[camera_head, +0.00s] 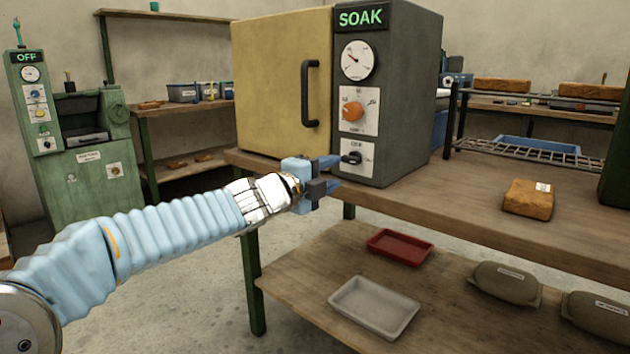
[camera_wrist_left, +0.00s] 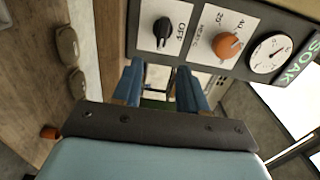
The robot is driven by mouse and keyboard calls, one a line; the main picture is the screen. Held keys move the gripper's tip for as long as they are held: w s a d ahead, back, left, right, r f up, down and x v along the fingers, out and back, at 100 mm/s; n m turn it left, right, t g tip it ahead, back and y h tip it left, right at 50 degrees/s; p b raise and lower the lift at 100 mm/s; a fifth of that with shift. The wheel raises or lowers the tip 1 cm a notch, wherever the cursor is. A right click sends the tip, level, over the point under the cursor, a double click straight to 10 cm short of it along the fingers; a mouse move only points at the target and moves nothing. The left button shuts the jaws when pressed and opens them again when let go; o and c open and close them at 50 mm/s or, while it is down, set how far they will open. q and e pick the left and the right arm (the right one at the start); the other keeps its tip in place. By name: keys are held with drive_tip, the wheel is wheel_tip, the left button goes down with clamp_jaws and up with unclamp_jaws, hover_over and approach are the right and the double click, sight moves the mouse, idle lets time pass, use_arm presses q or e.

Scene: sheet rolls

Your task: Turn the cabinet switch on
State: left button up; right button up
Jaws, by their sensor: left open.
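The cabinet (camera_head: 405,100) has a yellow door and a dark grey panel with a lit green SOAK display. Its black switch knob (camera_head: 351,158) sits on a white plate low on the panel. In the left wrist view the knob (camera_wrist_left: 162,28) shows with the word OFF beside it. My left gripper (camera_head: 330,172) is open, its blue fingers just left of the knob, close to the panel. In the left wrist view its fingers (camera_wrist_left: 158,88) point towards the panel with a gap between them and nothing held. Contact with the knob cannot be made out. My right gripper is not in view.
Above the switch are an orange dial (camera_head: 353,111) and a round gauge (camera_head: 358,60). The cabinet stands on a wooden bench (camera_head: 440,206) with a brown block (camera_head: 528,199). The lower shelf holds a red tray (camera_head: 399,247) and a grey tray (camera_head: 374,307). A green machine (camera_head: 85,150) stands left.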

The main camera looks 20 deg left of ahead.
use_arm(q)
drive_tip(key=v, duration=0.4)
drive_tip(key=shift+s+a, duration=0.1)
drive_tip(key=shift+s, duration=0.25)
